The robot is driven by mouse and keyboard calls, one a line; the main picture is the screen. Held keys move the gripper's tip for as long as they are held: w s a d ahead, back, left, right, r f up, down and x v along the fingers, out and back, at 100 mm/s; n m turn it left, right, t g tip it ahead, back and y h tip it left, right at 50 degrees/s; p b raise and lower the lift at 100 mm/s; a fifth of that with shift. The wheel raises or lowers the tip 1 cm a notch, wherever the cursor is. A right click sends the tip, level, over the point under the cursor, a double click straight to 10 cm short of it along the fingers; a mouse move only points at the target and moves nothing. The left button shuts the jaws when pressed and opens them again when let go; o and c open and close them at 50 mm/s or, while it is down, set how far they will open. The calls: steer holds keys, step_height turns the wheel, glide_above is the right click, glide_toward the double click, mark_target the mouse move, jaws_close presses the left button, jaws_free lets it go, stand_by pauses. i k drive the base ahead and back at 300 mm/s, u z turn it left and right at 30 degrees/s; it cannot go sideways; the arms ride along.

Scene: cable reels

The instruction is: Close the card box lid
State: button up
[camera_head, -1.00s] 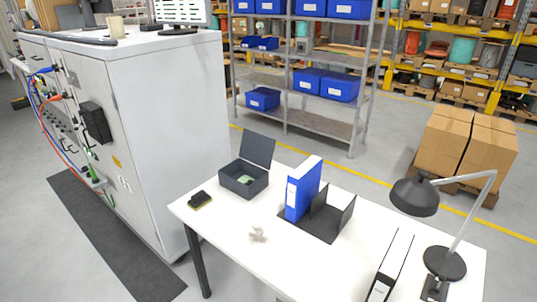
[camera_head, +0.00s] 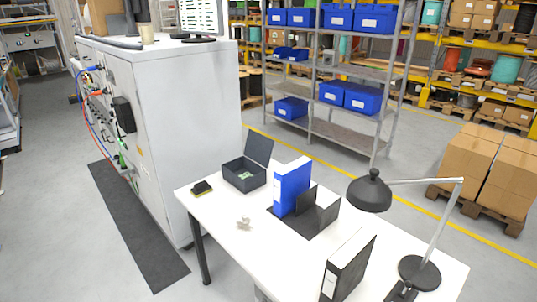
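The card box (camera_head: 243,181) is a dark grey box on the far left part of the white table (camera_head: 240,259). Its lid (camera_head: 259,150) stands open, upright at the back right side of the box. Something pale green (camera_head: 246,175) lies inside the box. My gripper is not in view, so its state does not show.
A blue binder (camera_head: 291,187) stands in a dark holder (camera_head: 312,212) right of the box. A small black and yellow item (camera_head: 202,188), a pale small object (camera_head: 243,223), a black binder (camera_head: 347,268) and a lamp (camera_head: 369,193) are also on the table. A white cabinet (camera_head: 184,135) stands behind left.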

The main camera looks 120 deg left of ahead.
mark_target(258, 148)
steer(key=i, duration=0.8)
steer(key=z, duration=0.3)
steer(key=k, duration=0.2)
steer(key=u, duration=2.7)
steer(key=i, duration=0.45)
steer(key=u, duration=0.05)
